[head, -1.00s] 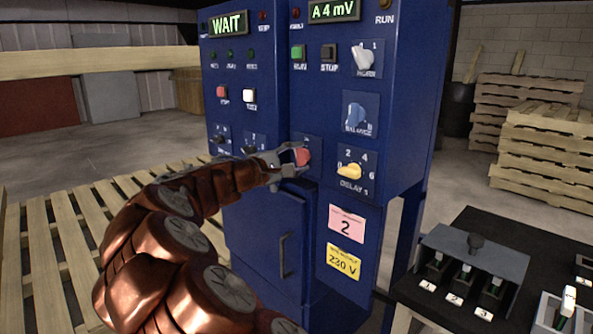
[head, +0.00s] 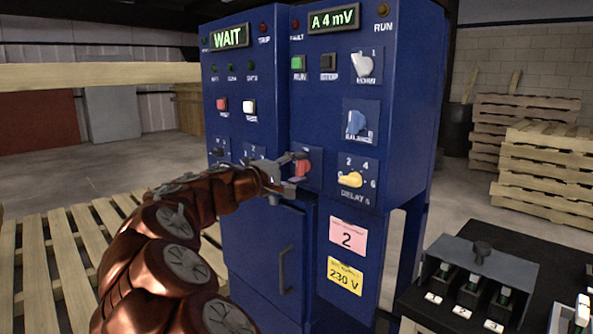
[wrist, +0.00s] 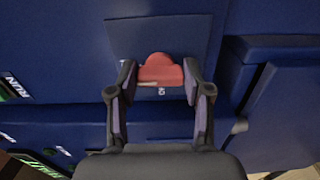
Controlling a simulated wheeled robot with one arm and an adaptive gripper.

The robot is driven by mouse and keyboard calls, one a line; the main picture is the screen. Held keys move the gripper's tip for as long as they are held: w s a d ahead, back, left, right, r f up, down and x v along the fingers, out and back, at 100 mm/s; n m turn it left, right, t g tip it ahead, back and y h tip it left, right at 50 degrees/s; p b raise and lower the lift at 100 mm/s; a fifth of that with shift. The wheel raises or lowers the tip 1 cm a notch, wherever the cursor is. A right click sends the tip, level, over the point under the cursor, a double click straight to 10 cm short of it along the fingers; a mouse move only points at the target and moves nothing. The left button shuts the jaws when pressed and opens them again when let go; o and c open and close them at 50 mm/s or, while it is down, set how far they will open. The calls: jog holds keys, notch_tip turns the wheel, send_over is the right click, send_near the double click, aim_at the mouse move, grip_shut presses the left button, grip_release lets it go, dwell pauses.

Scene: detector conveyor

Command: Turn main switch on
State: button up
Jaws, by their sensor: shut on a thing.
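A red rotary knob (head: 303,167) sits on a blue square plate on the front of the blue cabinet (head: 345,92). I take it to be the main switch, though its label is not readable. My gripper (head: 296,169) reaches it from the left, with its fingers around the knob. In the wrist view, the red knob (wrist: 160,70) lies between the two fingertips, and my gripper (wrist: 160,78) is shut on it. The fingers hide part of the knob in the head view.
A yellow delay knob (head: 350,181), a blue balance knob (head: 356,122) and a white knob (head: 362,66) are close on the right. The display (head: 230,37) reads WAIT. A black table (head: 450,262) with small switches stands at lower right.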

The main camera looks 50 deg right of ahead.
jog(key=o, duration=1.2)
jog(key=shift+c, duration=0.2)
jog(key=a, duration=1.2)
jog(key=shift+w, duration=0.1)
